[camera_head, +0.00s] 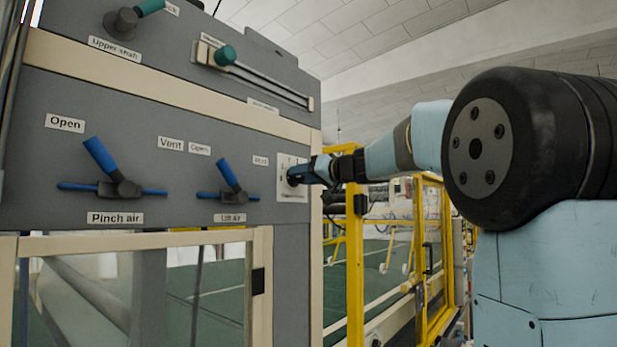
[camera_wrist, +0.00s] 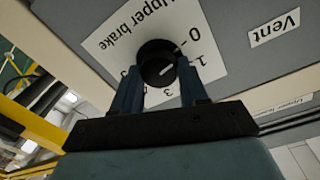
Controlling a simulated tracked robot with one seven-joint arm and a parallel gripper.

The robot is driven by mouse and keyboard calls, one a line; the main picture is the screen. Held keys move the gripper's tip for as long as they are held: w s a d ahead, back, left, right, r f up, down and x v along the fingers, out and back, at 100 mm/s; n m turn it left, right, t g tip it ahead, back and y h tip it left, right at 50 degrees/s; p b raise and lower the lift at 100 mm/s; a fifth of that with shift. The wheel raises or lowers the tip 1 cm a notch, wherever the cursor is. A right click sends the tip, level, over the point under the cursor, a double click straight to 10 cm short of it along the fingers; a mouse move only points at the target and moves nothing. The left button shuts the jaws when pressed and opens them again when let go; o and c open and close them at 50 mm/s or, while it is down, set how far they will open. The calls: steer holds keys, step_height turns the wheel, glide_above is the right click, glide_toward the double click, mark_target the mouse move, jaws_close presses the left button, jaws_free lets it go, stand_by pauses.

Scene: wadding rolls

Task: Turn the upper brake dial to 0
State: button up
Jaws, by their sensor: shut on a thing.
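The upper brake dial is a round black knob (camera_wrist: 157,60) on a white plate marked "Upper brake" (camera_wrist: 125,40) in the wrist view. A short white line on the knob slants up and right, seemingly towards the 1 rather than the 0; the exact reading is unclear. Figures 0, 1 and 3 show on the plate, and the rest are partly hidden by my fingers. My gripper (camera_wrist: 160,88) has one finger at each side of the knob and is shut on it. In the head view, my gripper (camera_head: 301,177) reaches the white plate (camera_head: 292,190) at the panel's right edge.
Two blue-handled levers, Pinch air (camera_head: 101,156) and Lift air (camera_head: 228,175), stick out left of the dial. A green-knobbed slider (camera_head: 225,55) and an upper shaft lever (camera_head: 122,22) are above. A yellow frame (camera_head: 355,260) stands right of the panel, below my arm.

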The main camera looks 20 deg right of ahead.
steer(key=shift+w+f, duration=0.1)
steer(key=shift+f, duration=0.1)
steer(key=o, duration=0.8)
steer(key=shift+w, duration=0.1)
steer(key=shift+c, duration=0.2)
steer(key=shift+o, duration=1.4)
steer(key=v, duration=1.4)
steer(key=shift+w, duration=0.1)
